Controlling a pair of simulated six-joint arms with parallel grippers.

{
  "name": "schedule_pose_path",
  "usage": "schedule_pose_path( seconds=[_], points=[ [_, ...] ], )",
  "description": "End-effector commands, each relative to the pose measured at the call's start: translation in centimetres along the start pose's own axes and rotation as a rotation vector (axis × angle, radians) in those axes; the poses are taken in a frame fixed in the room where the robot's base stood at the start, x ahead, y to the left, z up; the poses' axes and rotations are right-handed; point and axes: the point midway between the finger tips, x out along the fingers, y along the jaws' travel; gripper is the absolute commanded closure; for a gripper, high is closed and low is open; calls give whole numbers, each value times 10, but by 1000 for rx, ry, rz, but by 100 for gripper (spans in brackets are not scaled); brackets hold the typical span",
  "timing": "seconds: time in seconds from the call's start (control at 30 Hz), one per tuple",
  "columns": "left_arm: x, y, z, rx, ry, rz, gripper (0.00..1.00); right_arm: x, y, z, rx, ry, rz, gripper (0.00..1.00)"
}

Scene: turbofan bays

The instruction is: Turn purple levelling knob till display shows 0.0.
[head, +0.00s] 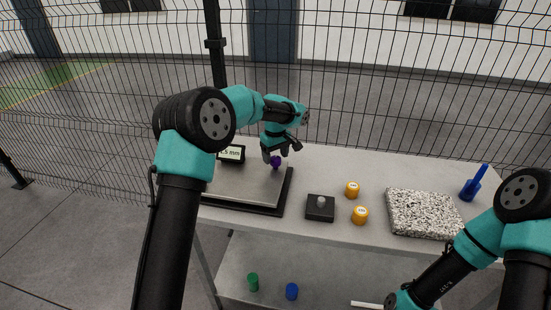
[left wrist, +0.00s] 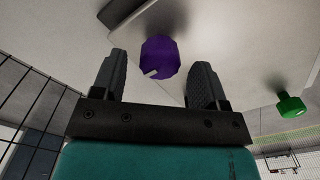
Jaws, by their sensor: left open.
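The purple knob (head: 276,162) stands at the far right part of a grey plate (head: 240,185) on the bench. It also shows in the left wrist view (left wrist: 160,57), with a pale mark on its lower left edge. My left gripper (head: 276,155) is open, with one finger on either side of the knob; I cannot tell whether they touch it. In the left wrist view the fingers (left wrist: 157,75) are spread wider than the knob. The display (head: 231,153) at the plate's back left is partly hidden by my left arm; only ".5 mm" is readable. My right gripper is not clearly visible.
A green knob (left wrist: 290,105) is at the right in the left wrist view. On the bench are a black block (head: 320,208), two orange weights (head: 352,190), a speckled slab (head: 423,213) and a blue tool (head: 473,186). Green (head: 253,282) and blue (head: 292,291) cylinders stand on the lower shelf.

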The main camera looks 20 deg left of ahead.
Motion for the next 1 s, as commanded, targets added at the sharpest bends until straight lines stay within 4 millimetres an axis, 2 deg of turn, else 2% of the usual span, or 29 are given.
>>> schedule_pose_path(
  seconds=[0.17, 0.47, 0.9, 1.0],
  points=[
    [13, 0, 0, 0, 0, -1, 33, 0, 0, 0, 0, 0, 0, 57],
    [14, 0, 0, 0, 0, 0, 34, 0, 0, 0, 0, 0, 0, 57],
    [13, 0, 0, 0, 0, 0, 76, 0, 0, 0, 0, 0, 0, 57],
    [13, 0, 0, 0, 0, 0, 82, 0, 0, 0, 0, 0, 0, 57]
  ],
)
